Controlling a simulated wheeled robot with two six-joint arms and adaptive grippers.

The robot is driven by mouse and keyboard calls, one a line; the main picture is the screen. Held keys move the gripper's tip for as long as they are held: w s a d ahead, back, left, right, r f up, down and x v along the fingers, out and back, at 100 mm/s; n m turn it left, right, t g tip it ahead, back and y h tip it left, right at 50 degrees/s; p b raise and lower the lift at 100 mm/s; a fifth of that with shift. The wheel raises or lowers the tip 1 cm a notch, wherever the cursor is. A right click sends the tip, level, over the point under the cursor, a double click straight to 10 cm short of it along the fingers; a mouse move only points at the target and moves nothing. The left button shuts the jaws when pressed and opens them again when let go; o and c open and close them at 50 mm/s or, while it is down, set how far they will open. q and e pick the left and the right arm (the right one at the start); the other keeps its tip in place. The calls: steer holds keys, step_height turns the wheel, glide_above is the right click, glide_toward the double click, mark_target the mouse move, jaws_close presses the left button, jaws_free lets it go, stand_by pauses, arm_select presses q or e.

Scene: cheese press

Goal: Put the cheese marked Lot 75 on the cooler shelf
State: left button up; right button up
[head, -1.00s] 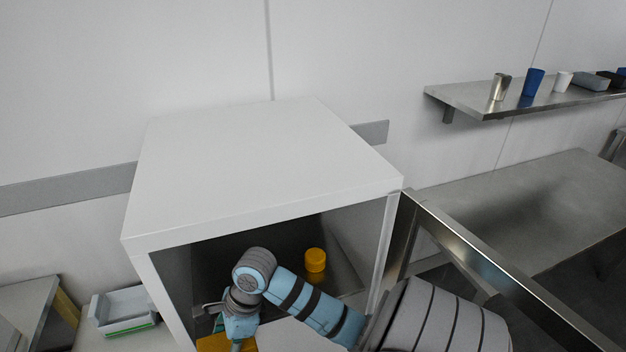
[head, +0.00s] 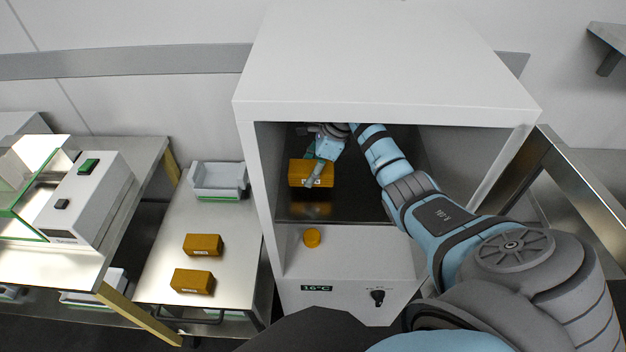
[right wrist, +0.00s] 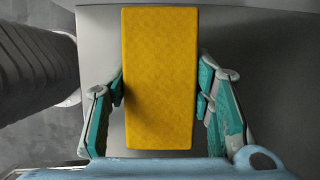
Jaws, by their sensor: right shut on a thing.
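My right gripper (head: 318,170) is inside the open cooler, toward its left side. It is shut on an orange-yellow cheese block (head: 311,179). In the right wrist view the block (right wrist: 158,80) stands lengthwise between the two teal finger pads of the gripper (right wrist: 160,110). A small white label shows on the block's front, too small to read. The block is over the dark cooler shelf (head: 345,209), with its reflection below it; a small gap seems to separate them. My left gripper is out of view.
Two labelled cheese blocks lie on the table at left, one farther back (head: 203,244) and one nearer (head: 192,281). A round yellow piece (head: 312,237) sits below the shelf's front edge. The cooler door (head: 515,180) stands open at right. A grey tray (head: 218,180) sits left of the cooler.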

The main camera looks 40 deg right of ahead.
step_height(320, 180, down, 3)
steer(key=shift+f+b, duration=0.2)
steer(key=shift+b, duration=0.1)
steer(key=o, duration=1.5)
steer(key=shift+s, duration=0.1)
steer(key=p+v, duration=0.1)
steer(key=v, duration=0.2)
steer(key=s+d, duration=0.2)
steer(key=d, duration=0.1)
steer(key=s+d, duration=0.2)
steer(key=d, duration=0.1)
steer(key=s+d, duration=0.3)
steer(key=shift+s+d, duration=0.1)
steer(key=shift+d, duration=0.2)
